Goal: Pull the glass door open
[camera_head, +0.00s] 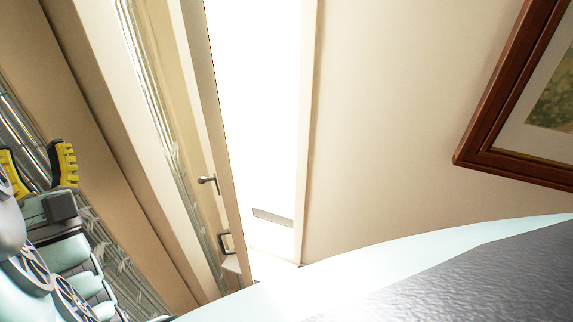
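The glass door (184,137) stands left of the middle as a tall pale frame with a narrow, steeply angled glass pane. It looks swung open, with a bright white opening to the right of its edge. A metal lever handle (207,180) sits on the door low in the view. A squarer dark handle-like part (226,243) shows below it. My gripper (38,165), with yellow and black fingertips, is at the left edge. Its fingers are apart with nothing seen between them. It is well left of the handle and not touching the door.
A beige wall (390,110) fills the right side, with a brown-framed picture (480,135) on it. A pale door jamb (308,120) borders the opening. A brown panel (75,130) and more patterned glass stand near my gripper. My own body covers the lower right.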

